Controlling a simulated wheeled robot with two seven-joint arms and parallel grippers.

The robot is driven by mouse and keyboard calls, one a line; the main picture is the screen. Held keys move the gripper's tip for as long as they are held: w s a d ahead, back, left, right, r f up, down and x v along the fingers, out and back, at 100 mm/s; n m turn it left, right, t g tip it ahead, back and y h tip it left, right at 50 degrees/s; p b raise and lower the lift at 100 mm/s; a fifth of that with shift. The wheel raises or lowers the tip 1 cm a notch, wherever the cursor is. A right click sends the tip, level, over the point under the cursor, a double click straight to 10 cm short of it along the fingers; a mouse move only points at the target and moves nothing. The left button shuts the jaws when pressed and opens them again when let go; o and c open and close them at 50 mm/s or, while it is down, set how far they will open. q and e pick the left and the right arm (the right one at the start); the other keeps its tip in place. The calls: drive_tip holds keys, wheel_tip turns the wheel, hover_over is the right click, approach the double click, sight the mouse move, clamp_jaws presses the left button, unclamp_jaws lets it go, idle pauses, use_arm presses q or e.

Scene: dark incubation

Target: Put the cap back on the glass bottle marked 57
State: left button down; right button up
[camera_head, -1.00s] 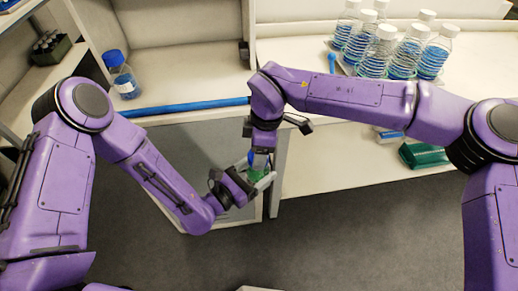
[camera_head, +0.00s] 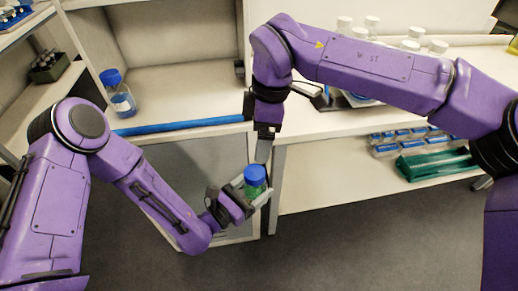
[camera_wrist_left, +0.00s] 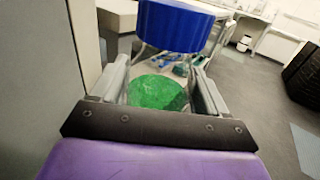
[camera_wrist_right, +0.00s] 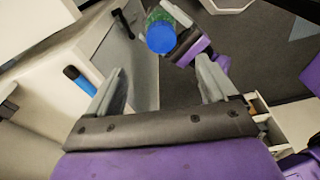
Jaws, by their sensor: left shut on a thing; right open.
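A glass bottle with green contents (camera_head: 255,189) is held in the jaws of my left gripper (camera_head: 254,193), in front of the bench. A blue cap (camera_head: 255,174) sits on top of the bottle. In the left wrist view the cap (camera_wrist_left: 174,25) is above the clear glass and green contents (camera_wrist_left: 157,93). No number can be read on the bottle. My right gripper (camera_head: 264,149) is just above the cap, apart from it. In the right wrist view its fingers are open and empty, with the cap (camera_wrist_right: 160,37) beyond them.
Another blue-capped bottle (camera_head: 122,103) stands on the left bench near a blue bar (camera_head: 180,125). Several white-capped bottles (camera_head: 410,45) stand at the back right, partly behind my right arm. A green rack (camera_head: 435,165) lies on the lower right shelf. Open floor lies in front.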

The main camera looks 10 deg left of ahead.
drive_tip(key=shift+r, duration=0.35)
idle(0.4)
